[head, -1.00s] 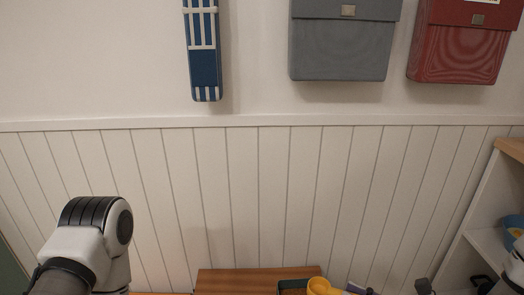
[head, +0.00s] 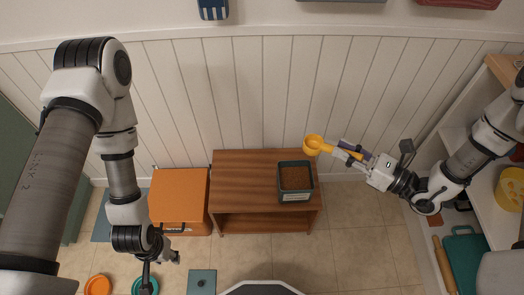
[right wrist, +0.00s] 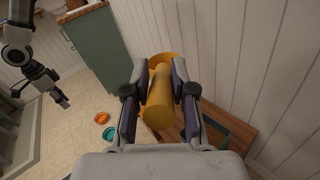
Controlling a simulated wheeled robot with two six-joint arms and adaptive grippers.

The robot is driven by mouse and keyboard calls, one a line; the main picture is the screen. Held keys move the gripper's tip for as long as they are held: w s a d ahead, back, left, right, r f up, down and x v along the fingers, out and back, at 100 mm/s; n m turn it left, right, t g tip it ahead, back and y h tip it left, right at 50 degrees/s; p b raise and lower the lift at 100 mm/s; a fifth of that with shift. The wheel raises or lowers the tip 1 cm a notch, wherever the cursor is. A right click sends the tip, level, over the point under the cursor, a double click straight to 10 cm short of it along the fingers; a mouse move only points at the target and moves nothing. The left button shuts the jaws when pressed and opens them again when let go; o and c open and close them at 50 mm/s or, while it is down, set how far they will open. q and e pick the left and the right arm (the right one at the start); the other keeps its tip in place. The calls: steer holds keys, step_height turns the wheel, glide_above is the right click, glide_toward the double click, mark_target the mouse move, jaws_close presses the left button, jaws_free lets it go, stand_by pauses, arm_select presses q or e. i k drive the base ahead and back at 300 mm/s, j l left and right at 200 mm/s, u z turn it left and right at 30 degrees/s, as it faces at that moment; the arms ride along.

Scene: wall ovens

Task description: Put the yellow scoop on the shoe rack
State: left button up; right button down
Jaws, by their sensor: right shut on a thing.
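The yellow scoop (head: 314,146) is held by its handle in my right gripper (head: 352,154), its bowl pointing left in the head view. In the right wrist view the scoop's handle (right wrist: 159,98) lies between the two fingers, which are shut on it. The scoop appears just beyond the right back corner of the shoe rack (head: 240,180), a brown wooden unit against the wall. How high the scoop is above the rack top is hard to tell. My left gripper (head: 166,257) hangs low at the left; its jaw opening is unclear.
A dark box with brown contents (head: 295,179) stands on the rack's right end. The rack's left and middle top is bare. An orange box (head: 180,198) stands left of the rack. White shelving (head: 455,140) is at the right. Orange (head: 98,286) and teal (head: 146,286) dishes lie on the floor.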

mark_target(238, 196)
steer(key=k+j+u, duration=0.15)
steer(key=j, duration=1.2)
steer(key=j+u, duration=0.1)
steer(key=j, duration=1.2)
